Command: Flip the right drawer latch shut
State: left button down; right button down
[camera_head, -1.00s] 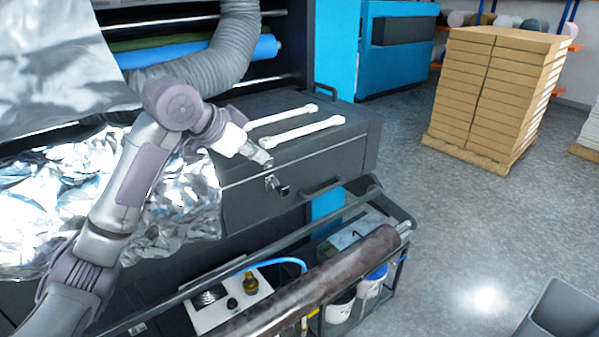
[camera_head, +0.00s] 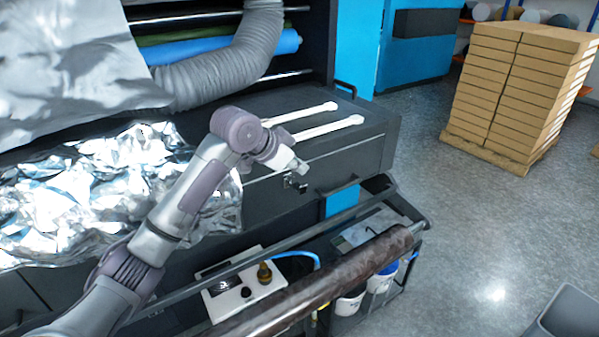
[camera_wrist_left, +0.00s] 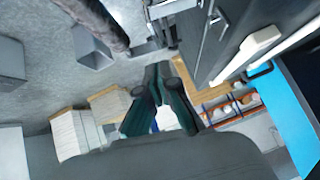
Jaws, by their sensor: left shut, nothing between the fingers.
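The dark grey drawer (camera_head: 345,164) is in the cabinet under the worktop. Its small metal latch (camera_head: 295,184) sits on the drawer front; whether it is flipped open or shut is too small to tell. My left gripper (camera_head: 302,168) is just above the latch, close to the drawer front; I cannot tell whether they touch. In the left wrist view, the left gripper (camera_wrist_left: 158,70) has its dark fingers together with nothing between them, beside the grey drawer front (camera_wrist_left: 208,60). My right gripper is not in view.
Two white bars (camera_head: 318,128) lie on the cabinet top. Crumpled silver foil (camera_head: 90,195) covers the left side. A low cart with a dark roll (camera_head: 330,285) stands in front below the drawer.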

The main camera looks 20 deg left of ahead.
aim_at(296, 182)
pick_arm(q)
jog(key=f+p, duration=0.1)
jog(key=f, duration=0.1)
jog(key=w+f+p, duration=0.1)
jog(key=f, duration=0.2)
jog(key=shift+w+a, duration=0.1)
jog(key=shift+w, duration=0.1)
